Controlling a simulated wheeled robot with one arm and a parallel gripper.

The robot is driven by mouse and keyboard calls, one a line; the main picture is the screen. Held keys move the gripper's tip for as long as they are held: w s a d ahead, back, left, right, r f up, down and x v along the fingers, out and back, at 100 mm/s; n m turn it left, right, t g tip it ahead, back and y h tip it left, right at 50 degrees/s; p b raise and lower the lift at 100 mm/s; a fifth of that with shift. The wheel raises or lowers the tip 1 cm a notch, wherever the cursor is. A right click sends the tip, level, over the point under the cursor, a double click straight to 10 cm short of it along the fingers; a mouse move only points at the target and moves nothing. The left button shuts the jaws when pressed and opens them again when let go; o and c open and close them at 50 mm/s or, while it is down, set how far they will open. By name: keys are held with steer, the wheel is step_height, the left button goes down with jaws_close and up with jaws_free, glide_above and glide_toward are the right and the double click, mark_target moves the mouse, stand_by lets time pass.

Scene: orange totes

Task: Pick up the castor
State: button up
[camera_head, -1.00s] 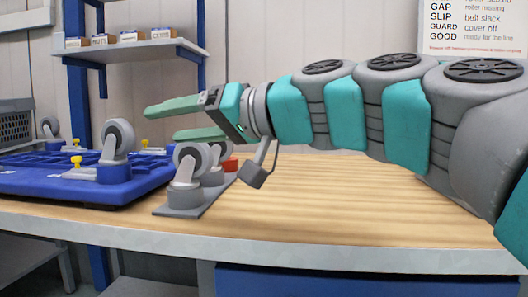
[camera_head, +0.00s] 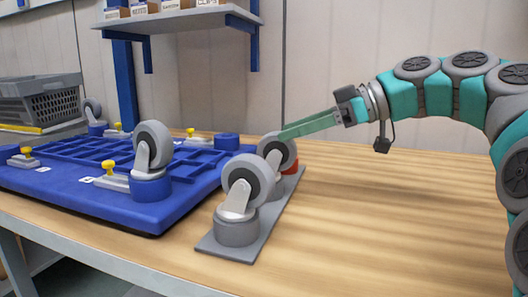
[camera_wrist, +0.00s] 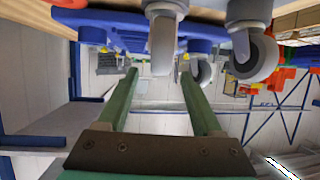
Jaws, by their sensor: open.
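Two grey castors stand upright on a grey plate (camera_head: 226,247): a front castor (camera_head: 238,205) and a rear castor (camera_head: 277,150). Another castor (camera_head: 152,152) stands on the near corner of the blue platform. My gripper (camera_head: 284,132) is open and empty, its green fingers pointing left and slightly down. In the head view its fingertips overlap the top of the rear castor; contact cannot be told. In the wrist view, which looks upside down, one castor wheel (camera_wrist: 163,45) appears beyond the gap between the fingertips (camera_wrist: 158,73) and another castor (camera_wrist: 252,48) appears right of them.
The blue platform (camera_head: 110,205) with yellow-knobbed fittings fills the left of the table. A red object (camera_head: 291,167) sits behind the rear castor. A grey crate (camera_head: 45,103) stands at the far left and a shelf (camera_head: 185,18) hangs behind. The wooden tabletop (camera_head: 370,220) is clear at right.

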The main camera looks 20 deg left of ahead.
mark_target(258, 146)
steer(key=shift+a+f, duration=0.2)
steer(key=shift+f, duration=0.1)
steer(key=shift+x, duration=3.65)
steer(key=shift+s, duration=0.1)
steer(key=shift+c, duration=0.2)
steer(key=shift+d, duration=0.1)
jaws_close()
